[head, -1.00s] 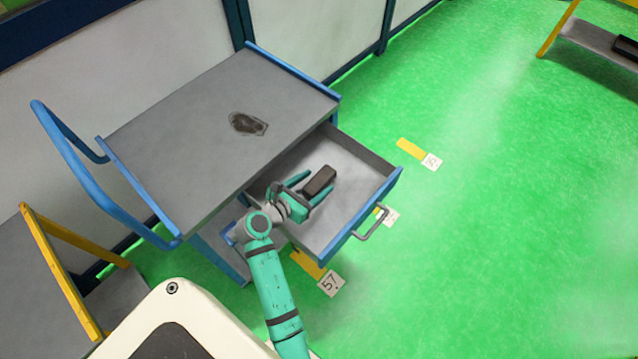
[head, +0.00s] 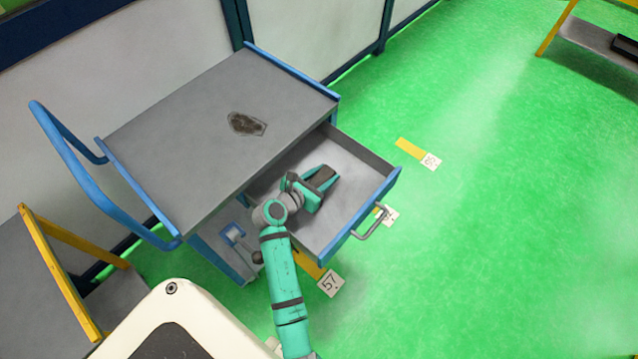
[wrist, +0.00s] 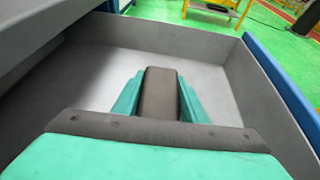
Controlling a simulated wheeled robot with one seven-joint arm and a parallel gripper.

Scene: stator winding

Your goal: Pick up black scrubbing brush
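The black scrubbing brush (head: 320,176) is a dark block inside the open drawer (head: 340,222). In the wrist view the brush (wrist: 160,95) shows as a dark brown-grey bar between the teal fingers of my gripper (wrist: 160,88). The fingers lie against its two long sides with no clear gap. In the head view my gripper (head: 319,183) is over the drawer, with the brush between its fingers, partly covered by them. I cannot tell whether the brush still touches the drawer floor.
The drawer belongs to a grey cart (head: 190,140) with blue rails. The cart's top overhangs the back of the drawer. A blue handle (head: 68,160) is at its left. The drawer walls surround my gripper. Green floor (head: 480,200) to the right is open.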

